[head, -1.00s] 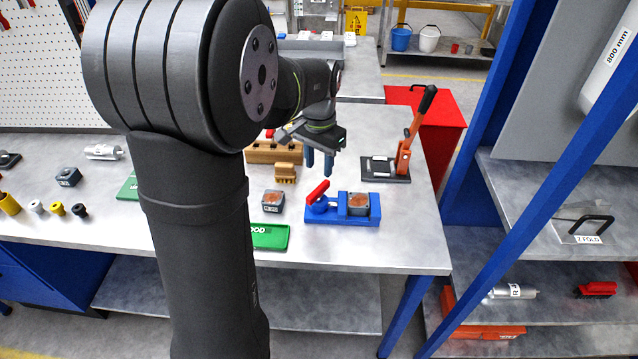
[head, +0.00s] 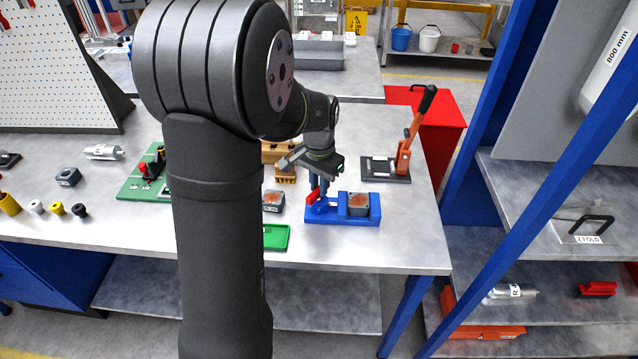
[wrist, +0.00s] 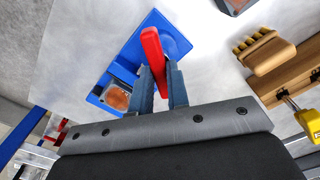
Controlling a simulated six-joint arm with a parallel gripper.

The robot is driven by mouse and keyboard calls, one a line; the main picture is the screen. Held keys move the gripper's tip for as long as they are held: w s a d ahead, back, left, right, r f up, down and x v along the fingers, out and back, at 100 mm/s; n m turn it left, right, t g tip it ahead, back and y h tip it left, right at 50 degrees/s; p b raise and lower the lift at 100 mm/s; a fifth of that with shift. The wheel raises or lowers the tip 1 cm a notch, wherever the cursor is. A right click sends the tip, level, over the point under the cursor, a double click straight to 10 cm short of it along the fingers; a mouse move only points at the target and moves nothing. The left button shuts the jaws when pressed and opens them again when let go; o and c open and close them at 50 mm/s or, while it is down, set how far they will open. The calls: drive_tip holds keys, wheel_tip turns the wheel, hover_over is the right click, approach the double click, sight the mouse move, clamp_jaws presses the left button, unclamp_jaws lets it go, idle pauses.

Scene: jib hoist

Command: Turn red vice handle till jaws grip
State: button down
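The blue vice (head: 343,216) sits near the front right of the bench and also shows in the wrist view (wrist: 172,41). A grey block with a copper-coloured round face (head: 358,204) is in it, also in the wrist view (wrist: 116,98). The red handle (wrist: 153,50) stands at the vice's left end; in the head view (head: 312,198) my fingers partly hide it. My gripper (wrist: 160,80) has one blue-grey finger on each side of the handle and looks closed on it. The jaw contact with the block is not clear.
A similar block (head: 273,201) stands just left of the vice, with a green tray (head: 276,237) in front of it. A wooden brush (wrist: 266,52) and wooden rack (wrist: 294,72) lie behind. An orange lever press (head: 404,155) stands behind right. Bench right of the vice is clear.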

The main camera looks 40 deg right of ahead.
drive_tip(key=shift+m, duration=0.6)
drive_tip(key=c, duration=1.4)
unclamp_jaws()
drive_tip(key=shift+r, duration=0.1)
wheel_tip(320, 180, up, 17)
drive_tip(key=shift+r, duration=0.1)
